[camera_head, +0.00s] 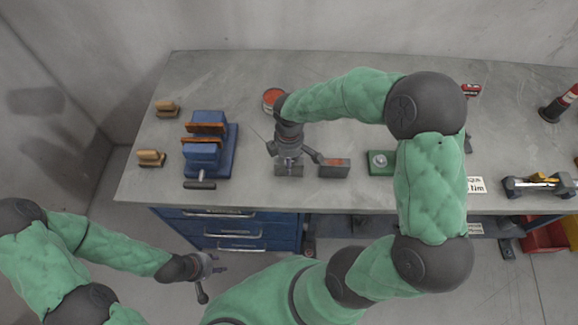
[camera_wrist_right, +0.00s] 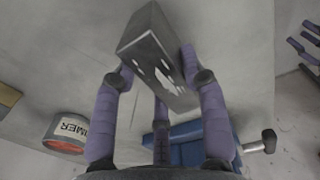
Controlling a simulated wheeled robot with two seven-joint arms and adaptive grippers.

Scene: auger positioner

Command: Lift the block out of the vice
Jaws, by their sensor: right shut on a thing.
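My right gripper (camera_head: 289,150) is shut on a grey metal block (camera_head: 289,170) over the workbench, to the right of the vice. In the right wrist view the block (camera_wrist_right: 158,58) sits tilted between the purple fingers, with white marks on one face. The blue vice (camera_head: 205,160) stands at the bench's left, with orange-brown jaw faces and a gap between them that looks empty. It shows partly behind the fingers in the wrist view (camera_wrist_right: 190,152). I cannot tell the block's height above the bench. My left gripper (camera_head: 207,270) is empty with spread fingers, in front of the bench.
A grey block-like piece with a reddish top (camera_head: 334,168) lies right of my right gripper. A red-topped can (camera_head: 272,98) stands behind it. Two wooden brushes (camera_head: 151,157) lie left of the vice. A green-based part (camera_head: 381,162) is farther right, near my right arm.

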